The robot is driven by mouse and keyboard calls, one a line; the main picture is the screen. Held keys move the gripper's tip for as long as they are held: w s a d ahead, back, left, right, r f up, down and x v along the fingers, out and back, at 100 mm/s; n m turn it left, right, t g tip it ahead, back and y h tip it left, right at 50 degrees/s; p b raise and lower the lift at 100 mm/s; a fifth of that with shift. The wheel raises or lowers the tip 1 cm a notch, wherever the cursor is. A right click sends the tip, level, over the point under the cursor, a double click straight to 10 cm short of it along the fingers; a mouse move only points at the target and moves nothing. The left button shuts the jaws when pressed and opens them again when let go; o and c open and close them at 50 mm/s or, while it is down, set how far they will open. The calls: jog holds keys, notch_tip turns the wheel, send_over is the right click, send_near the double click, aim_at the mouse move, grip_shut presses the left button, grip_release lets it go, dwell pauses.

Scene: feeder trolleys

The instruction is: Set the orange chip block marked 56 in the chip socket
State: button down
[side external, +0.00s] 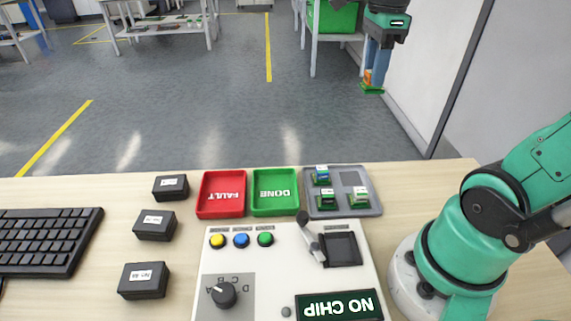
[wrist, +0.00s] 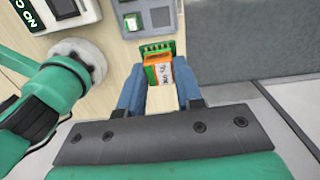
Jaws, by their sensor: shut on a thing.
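My gripper (side external: 374,78) is raised well above the bench, at the upper right of the side view. Its blue fingers (wrist: 158,88) are shut on the orange chip block (wrist: 158,70), which has a green board edge and a white label; its marking is too small to read surely. The block also shows as an orange patch in the side view (side external: 367,77). The chip socket (side external: 342,249) is a dark, empty square recess in the white test panel (side external: 215,285). A grey lever (side external: 311,238) stands raised at its left side. The block is far from the socket.
A grey tray (side external: 343,212) behind the panel holds several chip blocks, with some empty pockets. A red FAULT bin (side external: 221,208) and green DONE bin (side external: 274,208) stand beside it. The panel has buttons, a knob (side external: 223,295) and a NO CHIP display (side external: 339,305). Black boxes stand left.

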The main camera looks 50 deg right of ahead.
jog(key=s+a+f+n, duration=0.4)
jog(key=a+f+n, duration=0.1)
jog(key=a+n, duration=0.4)
jog(key=s+a+f+n, duration=0.4)
jog(key=a+f+n, duration=0.1)
jog(key=a+n, duration=0.4)
jog(key=shift+d+f, duration=0.1)
jog(key=shift+f, duration=2.7)
jog(key=shift+w+f, duration=0.1)
jog(key=shift+f, duration=0.3)
jog(key=c, duration=0.5)
grip_release()
jog(key=shift+r, duration=2.85)
